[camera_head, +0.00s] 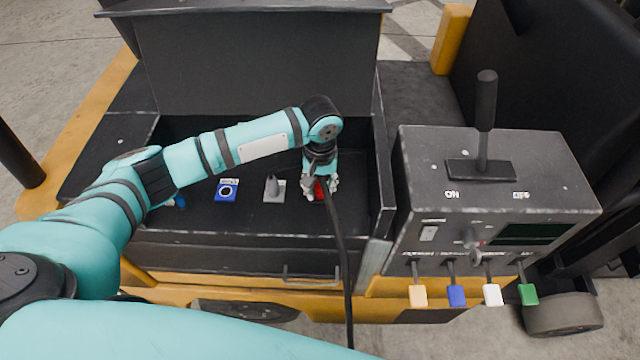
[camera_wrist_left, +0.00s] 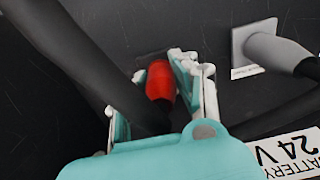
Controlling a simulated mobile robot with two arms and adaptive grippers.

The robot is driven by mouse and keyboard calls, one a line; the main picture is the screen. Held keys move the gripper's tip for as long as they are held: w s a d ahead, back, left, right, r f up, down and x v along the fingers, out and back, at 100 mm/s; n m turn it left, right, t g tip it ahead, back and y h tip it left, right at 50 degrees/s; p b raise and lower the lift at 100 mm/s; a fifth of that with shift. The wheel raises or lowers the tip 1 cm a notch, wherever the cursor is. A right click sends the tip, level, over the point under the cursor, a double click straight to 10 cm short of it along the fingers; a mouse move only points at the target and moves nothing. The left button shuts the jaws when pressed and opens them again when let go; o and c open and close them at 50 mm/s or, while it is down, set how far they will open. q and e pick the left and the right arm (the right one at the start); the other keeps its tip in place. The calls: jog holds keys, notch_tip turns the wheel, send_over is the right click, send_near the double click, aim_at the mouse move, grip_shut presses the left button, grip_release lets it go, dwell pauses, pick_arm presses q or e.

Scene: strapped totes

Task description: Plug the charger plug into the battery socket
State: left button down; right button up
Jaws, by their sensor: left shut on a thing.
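My left gripper (camera_head: 320,191) reaches down into the dark open compartment of the vehicle and is shut on the red charger plug (camera_head: 320,187). In the left wrist view the red plug (camera_wrist_left: 160,80) shows between the pale fingers, its end close to the dark compartment surface. A black cable (camera_head: 341,240) runs from the plug over the compartment's front edge. Whether the plug's end sits in a socket is hidden. A grey connector on a white plate (camera_head: 274,188) stands to the left of the gripper. My right gripper is not in view.
A "BATTERY 24 V" label (camera_wrist_left: 288,152) is near the grey connector. A control box (camera_head: 500,175) with a lever and several coloured tabs stands to the right.

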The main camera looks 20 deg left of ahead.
pick_arm(q)
jog(key=shift+f, duration=0.2)
jog(key=c, duration=0.9)
grip_release()
jog(key=shift+c, duration=0.2)
jog(key=shift+r, duration=0.15)
notch_tip(320, 180, up, 12)
jog(key=shift+f, duration=0.1)
